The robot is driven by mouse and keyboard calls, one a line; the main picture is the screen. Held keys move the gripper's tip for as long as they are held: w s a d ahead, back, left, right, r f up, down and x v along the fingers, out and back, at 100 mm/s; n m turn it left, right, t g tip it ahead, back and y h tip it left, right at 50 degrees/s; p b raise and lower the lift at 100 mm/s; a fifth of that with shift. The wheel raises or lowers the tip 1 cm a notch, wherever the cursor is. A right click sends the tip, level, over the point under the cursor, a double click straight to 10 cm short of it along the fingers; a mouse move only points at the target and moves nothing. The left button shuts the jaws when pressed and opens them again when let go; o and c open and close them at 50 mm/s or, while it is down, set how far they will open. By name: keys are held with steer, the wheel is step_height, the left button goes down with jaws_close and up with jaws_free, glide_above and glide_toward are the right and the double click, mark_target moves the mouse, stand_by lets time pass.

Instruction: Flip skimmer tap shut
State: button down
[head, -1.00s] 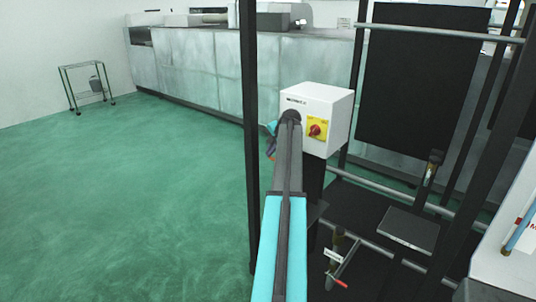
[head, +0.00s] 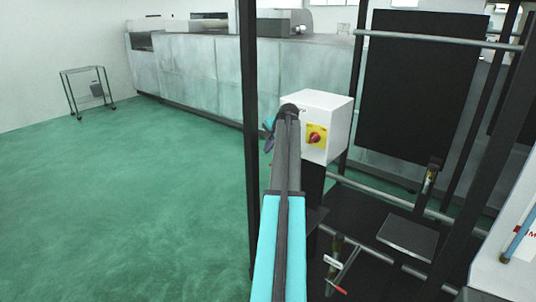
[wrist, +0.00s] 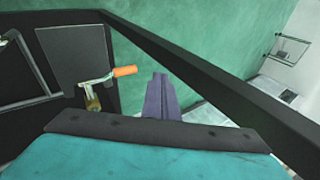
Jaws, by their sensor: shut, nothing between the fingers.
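A tap with a red lever (head: 337,288) and a small white tag (head: 333,262) is low on the black frame in the head view. Its tag is too small to read. The wrist view shows a brass tap (wrist: 93,102) with an orange-tipped lever (wrist: 124,71), left of my fingers; I cannot tell if it is the same tap. My gripper (wrist: 160,77) is shut and empty, its fingers pointing up the picture, with a gap between them and the lever tip. In the head view my gripper (head: 269,135) is mostly hidden behind my arm, beside the white switch box.
A white box with a red-and-yellow switch (head: 316,137) stands close right of my arm. Dark posts (head: 250,150) and grey rails (head: 440,38) surround it. Another brass fitting (head: 429,180) sits above a grey plate (head: 408,236). Green floor (head: 130,200) is clear at left.

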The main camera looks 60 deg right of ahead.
step_height(320, 180, up, 8)
steer(key=w+a+b, duration=0.1)
steer(key=w+b, duration=0.1)
steer(key=shift+w, duration=0.4)
steer(key=shift+a+f, duration=0.1)
stand_by(0.3)
